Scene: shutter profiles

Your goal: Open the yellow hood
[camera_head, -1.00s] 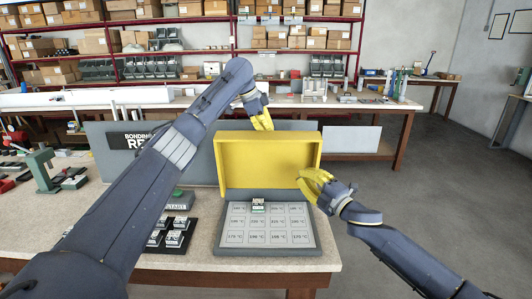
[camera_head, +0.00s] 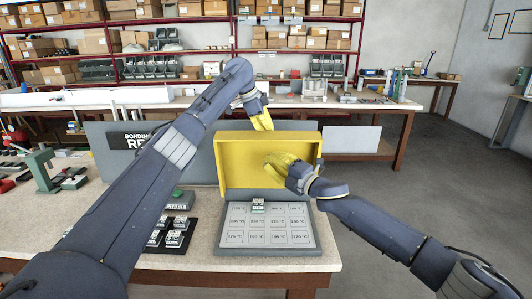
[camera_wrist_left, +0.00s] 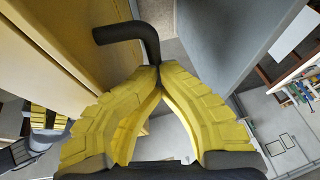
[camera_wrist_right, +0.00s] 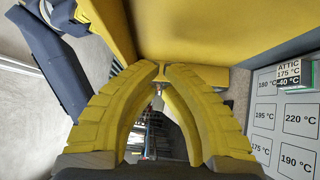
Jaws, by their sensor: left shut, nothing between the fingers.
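The yellow hood (camera_head: 235,165) stands raised, nearly upright, at the back of the grey base with temperature fields (camera_head: 290,238); its hollow inside faces me. My left gripper (camera_head: 264,124) is shut and empty behind the hood's top edge. In the left wrist view its fingertips (camera_wrist_left: 160,68) meet beside a bent black handle (camera_wrist_left: 130,34); I cannot tell whether they touch it. My right gripper (camera_head: 268,160) is in front of the hood's inside. In the right wrist view its fingertips (camera_wrist_right: 161,72) are very close together near the yellow hood (camera_wrist_right: 215,30), with contact unclear.
A small labelled block (camera_head: 258,206) sits on the base's back row. A grey panel with a black sign (camera_head: 128,142) stands behind. The floor at right is clear.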

